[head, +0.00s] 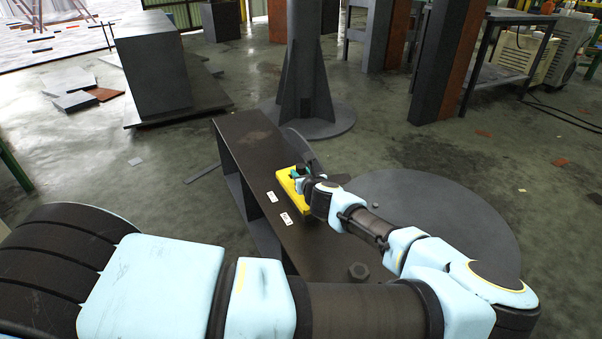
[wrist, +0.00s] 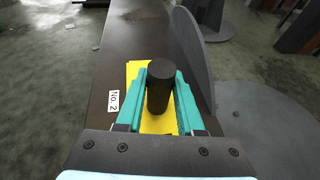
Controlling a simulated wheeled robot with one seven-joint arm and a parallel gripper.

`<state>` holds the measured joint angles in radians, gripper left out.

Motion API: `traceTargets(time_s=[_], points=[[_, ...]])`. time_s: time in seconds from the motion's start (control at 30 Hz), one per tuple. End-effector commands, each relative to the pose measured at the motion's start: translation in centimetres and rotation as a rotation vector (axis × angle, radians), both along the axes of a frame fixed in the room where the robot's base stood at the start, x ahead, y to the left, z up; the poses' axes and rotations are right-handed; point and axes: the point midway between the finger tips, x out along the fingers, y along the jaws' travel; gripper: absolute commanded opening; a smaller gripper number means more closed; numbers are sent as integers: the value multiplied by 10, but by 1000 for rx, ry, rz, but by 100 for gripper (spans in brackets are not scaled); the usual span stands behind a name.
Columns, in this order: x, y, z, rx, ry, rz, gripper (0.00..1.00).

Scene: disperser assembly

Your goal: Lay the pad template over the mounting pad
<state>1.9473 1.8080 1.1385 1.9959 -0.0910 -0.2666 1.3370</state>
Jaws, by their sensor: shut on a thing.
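The yellow pad template (head: 286,181) is over the dark steel bench (head: 240,140), near its right edge. In the wrist view the yellow plate (wrist: 155,124) shows under my gripper, with an upright black cylindrical handle (wrist: 159,88) on it. My gripper (head: 301,172) has teal fingers on both sides of this handle and is shut on it. The fingers also show in the wrist view (wrist: 160,78). I cannot tell whether the template touches the surface below. I cannot make out the mounting pad; the template and gripper may hide it.
White labels (head: 272,197) lie left of the template; one in the wrist view reads "No. 2" (wrist: 113,101). A grey upright curved plate (wrist: 200,22) stands at the bench's right edge. A large grey disc (head: 440,215) is at right.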

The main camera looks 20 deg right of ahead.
Motion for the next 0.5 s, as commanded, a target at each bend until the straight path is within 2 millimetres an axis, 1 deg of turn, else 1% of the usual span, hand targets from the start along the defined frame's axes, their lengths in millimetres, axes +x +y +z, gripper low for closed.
traceTargets(time_s=[0.27, 0.5], points=[[0, 0, 1, 0, -1, 0, 0], [0, 0, -2, 1, -2, 0, 0]])
